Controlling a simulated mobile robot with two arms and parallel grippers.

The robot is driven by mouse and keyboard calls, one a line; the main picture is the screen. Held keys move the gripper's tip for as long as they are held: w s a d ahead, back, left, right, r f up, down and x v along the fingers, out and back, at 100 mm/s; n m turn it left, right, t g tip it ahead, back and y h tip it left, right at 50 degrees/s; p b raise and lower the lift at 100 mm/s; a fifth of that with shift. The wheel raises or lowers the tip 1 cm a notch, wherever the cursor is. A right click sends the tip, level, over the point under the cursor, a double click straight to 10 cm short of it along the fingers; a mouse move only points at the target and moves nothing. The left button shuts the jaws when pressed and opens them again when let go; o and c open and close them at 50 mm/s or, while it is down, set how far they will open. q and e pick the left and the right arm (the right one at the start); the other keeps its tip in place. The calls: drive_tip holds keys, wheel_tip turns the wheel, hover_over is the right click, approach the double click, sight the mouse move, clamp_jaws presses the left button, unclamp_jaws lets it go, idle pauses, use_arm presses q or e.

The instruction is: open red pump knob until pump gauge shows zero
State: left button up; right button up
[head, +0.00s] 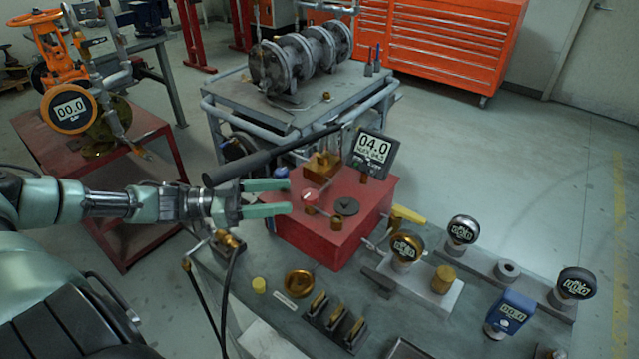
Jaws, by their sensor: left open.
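The red pump (345,210) is a red box on the workbench. Its digital gauge (371,150) reads 04.0 and stands at the back of the box. A small red knob with a pale top (310,196) sits on the left part of the box top. My left gripper (290,197) comes in from the left with its two green fingers apart and nothing visible between them. Its fingertips point at the knob and are just left of it in the picture; I cannot tell whether they touch it. My right gripper is not in view.
A black pump handle (265,157) slants above my left gripper. Several gauges, including a gold one (405,246), and brass parts stand on the bench (410,312) in front and to the right. A grey cart (290,118) stands behind. Hoses hang below my left gripper.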

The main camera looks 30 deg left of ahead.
sight(310, 194)
use_arm(q)
drive_tip(key=x, duration=0.7)
drive_tip(key=shift+s+r, duration=0.1)
drive_tip(key=shift+c, duration=0.3)
